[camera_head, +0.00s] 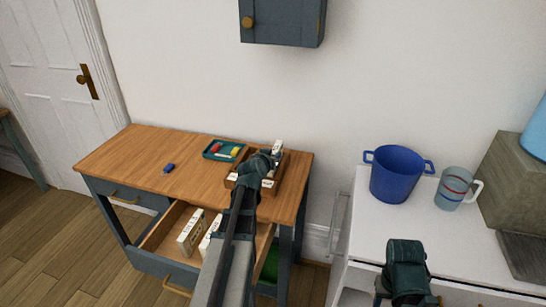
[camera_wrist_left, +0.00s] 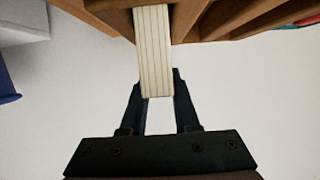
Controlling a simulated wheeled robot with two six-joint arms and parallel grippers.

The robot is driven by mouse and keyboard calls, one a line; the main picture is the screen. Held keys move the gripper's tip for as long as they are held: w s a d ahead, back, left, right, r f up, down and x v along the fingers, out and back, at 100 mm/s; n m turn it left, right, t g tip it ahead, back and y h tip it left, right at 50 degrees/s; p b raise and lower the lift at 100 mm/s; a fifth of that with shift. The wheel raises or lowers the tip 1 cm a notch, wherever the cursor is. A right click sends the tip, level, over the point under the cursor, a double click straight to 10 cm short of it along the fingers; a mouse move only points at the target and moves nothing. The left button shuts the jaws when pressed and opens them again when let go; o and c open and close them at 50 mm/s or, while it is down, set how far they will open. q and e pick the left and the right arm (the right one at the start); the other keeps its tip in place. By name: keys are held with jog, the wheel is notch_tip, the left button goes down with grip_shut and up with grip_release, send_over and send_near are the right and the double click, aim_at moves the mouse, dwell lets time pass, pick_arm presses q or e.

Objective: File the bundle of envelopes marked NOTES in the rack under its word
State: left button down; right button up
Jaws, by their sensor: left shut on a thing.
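The wooden rack (camera_head: 283,172) stands at the right end of the desk top, partly hidden behind my left arm. My left gripper (camera_head: 270,156) is at the rack. In the left wrist view its fingers (camera_wrist_left: 158,84) are shut on a pale bundle of envelopes (camera_wrist_left: 155,45). The far end of this bundle reaches in among the rack's wooden dividers (camera_wrist_left: 205,18). The bundle's white top (camera_head: 277,146) shows just past the gripper. Its word and the rack's words cannot be read. My right gripper (camera_head: 407,275) is low at the right; its jaws cannot be made out.
Two pale packs (camera_head: 192,233) stand in the open drawer (camera_head: 158,238) below the desk top. A blue pot (camera_head: 396,177) and a jug (camera_head: 452,190) stand on the white counter. A cabinet (camera_head: 283,22) hangs above.

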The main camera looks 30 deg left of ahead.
pick_arm(q)
jog(key=shift+f, duration=0.2)
jog(key=c, duration=0.7)
grip_release()
pick_arm(e)
jog(key=shift+f, duration=0.15)
pick_arm(q)
jog(key=shift+o, duration=0.2)
jog(key=shift+r, duration=0.2)
